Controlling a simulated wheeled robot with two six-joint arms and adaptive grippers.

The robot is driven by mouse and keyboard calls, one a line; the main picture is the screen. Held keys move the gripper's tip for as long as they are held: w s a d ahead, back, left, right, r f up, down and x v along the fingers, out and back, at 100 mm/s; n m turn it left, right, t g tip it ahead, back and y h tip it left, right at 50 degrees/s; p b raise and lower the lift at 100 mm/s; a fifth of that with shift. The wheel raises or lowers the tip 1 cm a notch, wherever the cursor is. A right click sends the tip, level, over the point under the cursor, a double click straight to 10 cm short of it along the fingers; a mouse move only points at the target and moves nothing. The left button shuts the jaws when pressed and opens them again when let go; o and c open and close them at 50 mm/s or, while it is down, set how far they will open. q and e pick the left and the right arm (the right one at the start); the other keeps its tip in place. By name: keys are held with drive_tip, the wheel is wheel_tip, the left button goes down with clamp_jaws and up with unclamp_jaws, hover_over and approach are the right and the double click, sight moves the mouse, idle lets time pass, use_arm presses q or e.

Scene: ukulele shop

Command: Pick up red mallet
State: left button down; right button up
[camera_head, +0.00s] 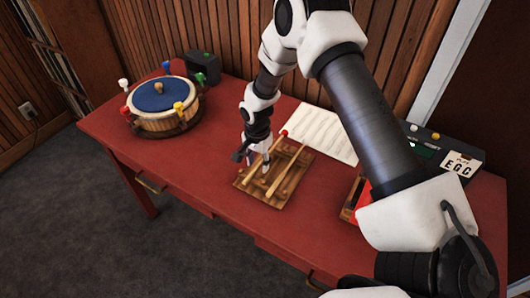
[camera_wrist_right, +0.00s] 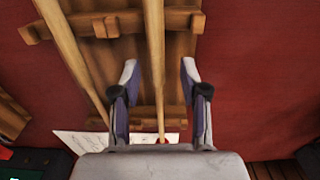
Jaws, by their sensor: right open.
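The red mallet (camera_head: 284,132) lies across a wooden rack (camera_head: 240,183) on the red table, its red head toward the back. My right gripper (camera_head: 262,163) is over the rack, pointing down at this mallet. In the right wrist view the gripper (camera_wrist_right: 160,80) is open, with the pale handle of the red mallet (camera_wrist_right: 155,45) running between its two fingers. A bit of the red head shows by the palm, which hides the rest. I cannot tell whether the fingers touch the handle. My left gripper is not in view.
A second mallet (camera_head: 288,172) lies beside it on the rack. A sheet of music (camera_head: 325,132) lies behind. A blue-topped drum (camera_head: 160,97) with coloured pegs and a dark box (camera_head: 203,68) stand left. A dark device with an EGC card (camera_head: 461,165) stands right.

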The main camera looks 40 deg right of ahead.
drive_tip(key=shift+s+d+r, duration=0.1)
drive_tip(key=shift+s+d, duration=0.05)
drive_tip(key=shift+s, duration=0.05)
clamp_jaws()
drive_tip(key=shift+r, duration=0.15)
